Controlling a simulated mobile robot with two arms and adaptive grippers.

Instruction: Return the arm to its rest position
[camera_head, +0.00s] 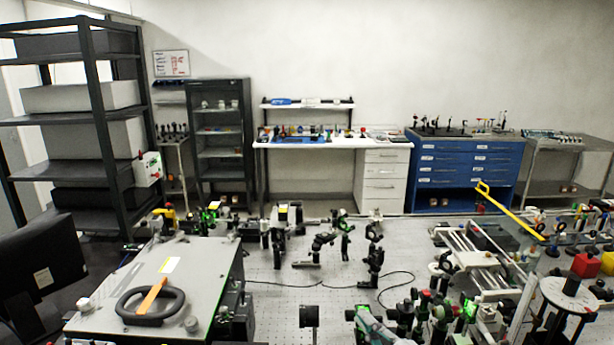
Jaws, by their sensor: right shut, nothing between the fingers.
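My right arm shows as a pale grey-green piece at the bottom edge, right of the middle. Its gripper (357,314) is small and dark at the upper left end of that piece, low over the near part of the optical table (270,310). It is shut, and I see nothing held in it. Dark optical mounts stand close on its right; whether it touches any of them I cannot tell. My left gripper does not show.
A grey box (205,265) with a black ring handle and orange strip is at left, beside a monitor (45,265). Several posts and a black cable (400,275) are on the table. A rail assembly (475,262) and white disc (568,294) crowd the right.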

